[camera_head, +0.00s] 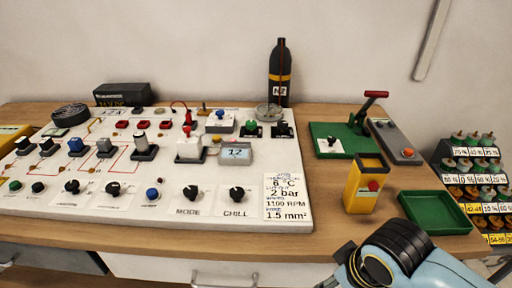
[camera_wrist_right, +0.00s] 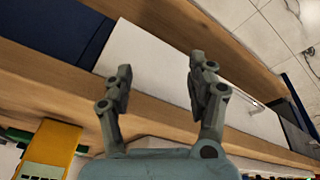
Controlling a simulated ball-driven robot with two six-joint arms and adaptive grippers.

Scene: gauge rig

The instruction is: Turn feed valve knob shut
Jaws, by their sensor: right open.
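A white control panel (camera_head: 262,160) on the wooden bench carries several knobs. Black knobs marked MODE (camera_head: 190,192) and CHILL (camera_head: 237,194) sit at its front edge, with a blue knob (camera_head: 152,194) to their left. A green knob (camera_head: 250,126) and a blue knob (camera_head: 219,114) stand farther back. I cannot read which one is the feed valve knob. My right gripper (camera_wrist_right: 160,68) is open and empty in the right wrist view, away from the knobs, with the bench front behind it. In the head view my right arm is at the lower right. My left gripper is not in view.
A black N2 bottle (camera_head: 279,75) stands behind the panel. To the right are a green base with a red-handled lever (camera_head: 371,97), a yellow box (camera_head: 360,190), a green tray (camera_head: 434,212) and a bottle rack (camera_head: 480,185). Bare bench lies right of the panel.

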